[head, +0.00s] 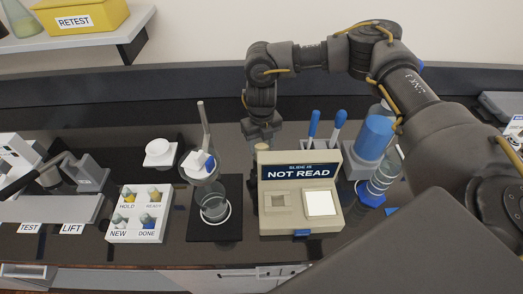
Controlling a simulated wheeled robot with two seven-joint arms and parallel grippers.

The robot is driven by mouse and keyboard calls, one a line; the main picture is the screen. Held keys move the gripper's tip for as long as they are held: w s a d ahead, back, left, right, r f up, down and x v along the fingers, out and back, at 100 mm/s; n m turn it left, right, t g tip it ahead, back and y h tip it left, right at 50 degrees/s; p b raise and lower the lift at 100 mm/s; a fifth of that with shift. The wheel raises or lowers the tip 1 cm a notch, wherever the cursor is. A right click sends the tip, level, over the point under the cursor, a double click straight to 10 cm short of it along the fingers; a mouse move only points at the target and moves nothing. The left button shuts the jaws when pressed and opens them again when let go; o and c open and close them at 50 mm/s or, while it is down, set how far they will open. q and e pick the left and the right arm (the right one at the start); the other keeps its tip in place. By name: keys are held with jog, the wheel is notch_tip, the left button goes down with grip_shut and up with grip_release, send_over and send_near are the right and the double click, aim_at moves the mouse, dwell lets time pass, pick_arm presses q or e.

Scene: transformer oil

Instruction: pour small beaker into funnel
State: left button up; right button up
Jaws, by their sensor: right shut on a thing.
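My right gripper (262,132) is low over the counter, just behind the NOT READ device, and shut. A small tan piece (262,147) shows directly below its fingers and seems to be what it holds; the rest is hidden behind the device. A clear glass beaker (214,208) stands upright on a black pad with a white ring, left of the device. Behind it is a clear, funnel-like glass vessel (195,164) with a grey rod rising from it and a blue-and-white piece at its side. I cannot tell for sure which glass is the funnel. My left gripper is not in view.
The NOT READ device (297,172) stands between the gripper and the front edge. Blue-handled tools (313,124), a blue cylinder (375,138) and a clear bottle (384,176) crowd the right.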

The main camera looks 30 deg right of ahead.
jog(key=shift+r+p, duration=1.35)
jog(key=shift+r, duration=0.85)
